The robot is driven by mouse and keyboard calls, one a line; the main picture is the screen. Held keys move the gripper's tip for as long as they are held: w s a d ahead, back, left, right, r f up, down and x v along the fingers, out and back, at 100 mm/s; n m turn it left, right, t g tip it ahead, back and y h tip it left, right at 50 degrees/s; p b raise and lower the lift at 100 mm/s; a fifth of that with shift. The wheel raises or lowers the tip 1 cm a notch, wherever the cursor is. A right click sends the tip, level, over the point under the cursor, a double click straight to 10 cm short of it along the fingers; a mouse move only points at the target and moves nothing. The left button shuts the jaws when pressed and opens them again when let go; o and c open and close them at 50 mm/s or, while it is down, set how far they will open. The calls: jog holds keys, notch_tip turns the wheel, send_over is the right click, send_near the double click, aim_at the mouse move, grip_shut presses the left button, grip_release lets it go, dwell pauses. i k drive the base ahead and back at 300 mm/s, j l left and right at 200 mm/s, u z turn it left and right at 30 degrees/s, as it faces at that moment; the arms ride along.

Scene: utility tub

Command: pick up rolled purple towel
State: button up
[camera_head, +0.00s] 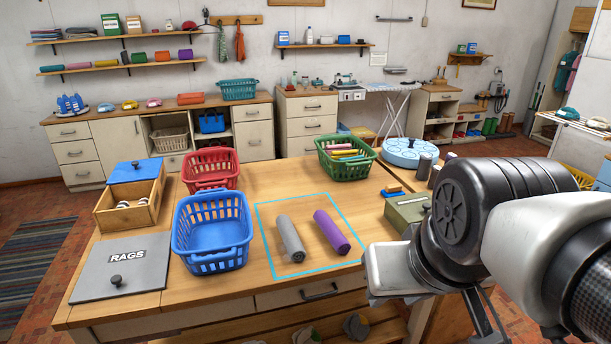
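The rolled purple towel (332,232) lies on the wooden table inside a blue outlined rectangle (262,228). A rolled grey towel (290,238) lies beside it on the left, with a narrow gap between them. My arm fills the right side of the view. My gripper (480,312) is at the lower right, to the right of the purple towel and apart from it. Its fingers are mostly hidden by the arm, so I cannot tell whether they are open. Nothing touches the purple towel.
A blue basket (212,262) stands left of the rectangle, with a red basket (210,155) behind it. A green basket (345,172) holding colourful items stands at the back. A grey RAGS lid (120,280) and a wooden box (108,215) lie left. A green-grey box (406,212) sits close right.

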aim_at(340, 242)
jog(key=i+l, duration=0.2)
jog(key=i, duration=0.2)
jog(key=i+l, duration=0.2)
jog(key=i, duration=0.25)
jog(key=i+l, duration=0.2)
jog(key=i, duration=0.2)
jog(key=z, duration=0.05)
